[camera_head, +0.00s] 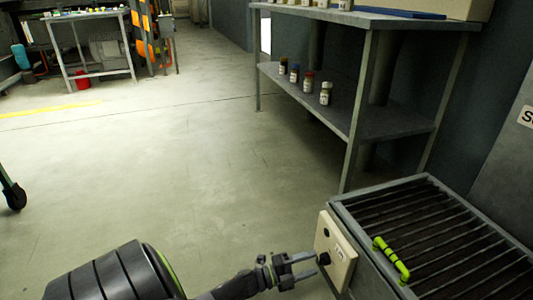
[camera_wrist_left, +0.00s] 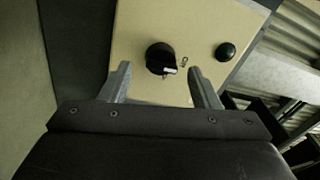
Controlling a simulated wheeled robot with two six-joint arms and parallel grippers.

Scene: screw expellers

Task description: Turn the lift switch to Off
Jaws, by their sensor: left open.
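The lift switch (camera_head: 323,259) is a black rotary knob on a beige panel (camera_head: 341,252) at the side of a metal grated unit. In the left wrist view the knob (camera_wrist_left: 160,56) carries a white mark at its lower right, beside a small printed symbol. My left gripper (camera_head: 313,265) is open, with its fingertips close to the panel. In the left wrist view its fingers (camera_wrist_left: 160,84) stand to either side, just below the knob in the picture. I cannot tell whether they touch the panel. My right gripper is not in view.
A round black button (camera_wrist_left: 226,51) sits right of the knob. A green handle (camera_head: 391,260) lies on the dark slatted top (camera_head: 430,225). A metal shelf (camera_head: 400,125) with several small bottles stands behind. The floor (camera_head: 180,170) to the left is clear.

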